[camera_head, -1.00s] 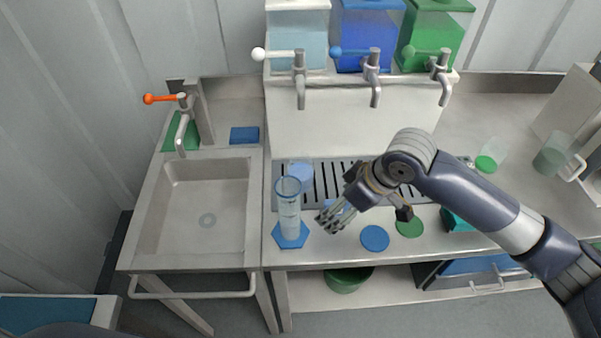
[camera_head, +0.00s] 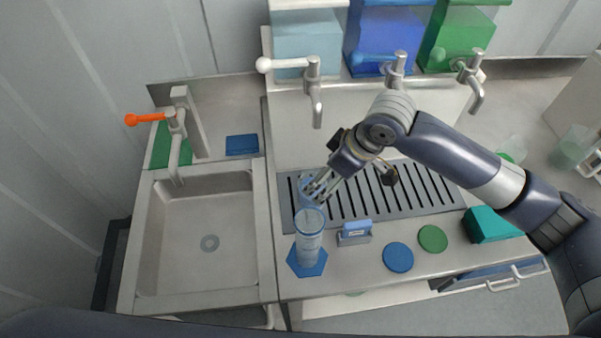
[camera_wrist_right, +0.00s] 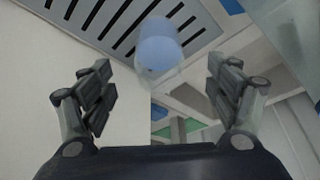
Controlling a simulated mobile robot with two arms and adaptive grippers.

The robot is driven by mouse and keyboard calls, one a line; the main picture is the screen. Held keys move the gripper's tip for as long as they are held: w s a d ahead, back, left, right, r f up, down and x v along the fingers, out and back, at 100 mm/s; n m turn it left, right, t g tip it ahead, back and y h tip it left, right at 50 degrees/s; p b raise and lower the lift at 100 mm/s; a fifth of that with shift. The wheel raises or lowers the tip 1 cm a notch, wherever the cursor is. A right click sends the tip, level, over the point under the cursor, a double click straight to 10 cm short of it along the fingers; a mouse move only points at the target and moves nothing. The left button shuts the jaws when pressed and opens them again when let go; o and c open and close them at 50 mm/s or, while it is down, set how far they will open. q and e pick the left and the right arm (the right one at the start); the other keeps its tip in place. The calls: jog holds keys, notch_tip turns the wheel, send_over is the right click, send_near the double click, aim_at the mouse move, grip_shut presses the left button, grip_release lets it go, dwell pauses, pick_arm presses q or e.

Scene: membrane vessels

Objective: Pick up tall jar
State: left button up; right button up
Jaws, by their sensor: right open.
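A tall clear cylinder (camera_head: 308,240) with a bluish rim stands upright on a blue hexagonal mat (camera_head: 306,268) at the counter's front left. Just behind it, a pale blue see-through vessel (camera_head: 309,190) stands on the drain grate, partly hidden by my right gripper and the cylinder. I cannot tell for sure which of the two is the tall jar. My right gripper (camera_head: 317,188) is open, with its fingers over the pale vessel. In the right wrist view, a pale blue rounded vessel (camera_wrist_right: 159,47) shows beyond and between the open fingers (camera_wrist_right: 155,85), apart from them. My left gripper is out of view.
The slotted grate (camera_head: 400,197) lies under taps and coloured tanks (camera_head: 385,35). A small blue-grey block (camera_head: 354,233), a blue disc (camera_head: 398,257), a green disc (camera_head: 432,238) and a teal box (camera_head: 490,226) lie to the right. A sink (camera_head: 208,230) is left.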

jog(key=shift+w+a+f, duration=0.15)
jog(key=shift+w+a, duration=0.1)
jog(key=shift+w, duration=0.05)
jog(key=shift+w+a+f, duration=0.1)
jog(key=shift+a+f, duration=0.05)
jog(key=shift+f, duration=0.15)
jog(key=x, duration=0.2)
jog(key=p+x, duration=0.1)
jog(key=shift+s+f, duration=0.3)
jog(key=shift+f, duration=0.2)
jog(key=shift+w+f, duration=0.15)
jog(key=shift+f, duration=0.1)
jog(key=p+x, duration=0.1)
jog(key=x, duration=0.3)
jog(key=shift+f+p, duration=0.1)
jog(key=shift+p, duration=0.3)
jog(key=shift+w+a+f, duration=0.1)
jog(key=shift+w+f, duration=0.05)
jog(key=shift+f, duration=0.3)
jog(key=c, duration=1.3)
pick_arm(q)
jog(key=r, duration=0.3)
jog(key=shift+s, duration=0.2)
pick_arm(e)
jog(key=shift+r, duration=0.1)
jog(key=shift+c, duration=0.7)
